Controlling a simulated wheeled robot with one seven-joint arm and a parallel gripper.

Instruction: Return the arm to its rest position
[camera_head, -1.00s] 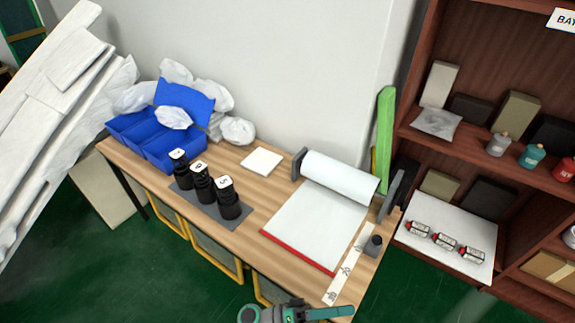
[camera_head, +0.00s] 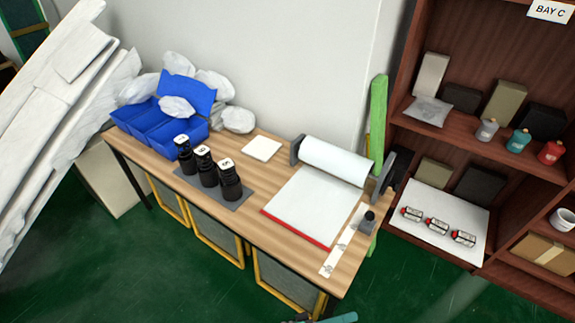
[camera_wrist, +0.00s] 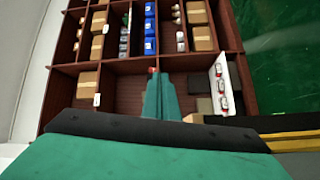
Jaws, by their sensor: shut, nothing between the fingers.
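My gripper (camera_wrist: 156,76) shows in the wrist view as teal fingers pressed together, with nothing between them. It points toward the wooden shelving, and no contact with it shows. In the head view only a small teal part of my arm shows at the bottom edge, right of centre. The arm is clear of the wooden table (camera_head: 150,155) in that view.
On the table are blue bins (camera_head: 165,125), several black bottles (camera_head: 207,168) on a grey mat and a paper roll (camera_head: 335,160). The brown shelf (camera_head: 405,85) at right holds small red-capped bottles (camera_head: 437,225) on a white board (camera_head: 470,212). Green floor (camera_head: 150,265) is open in front.

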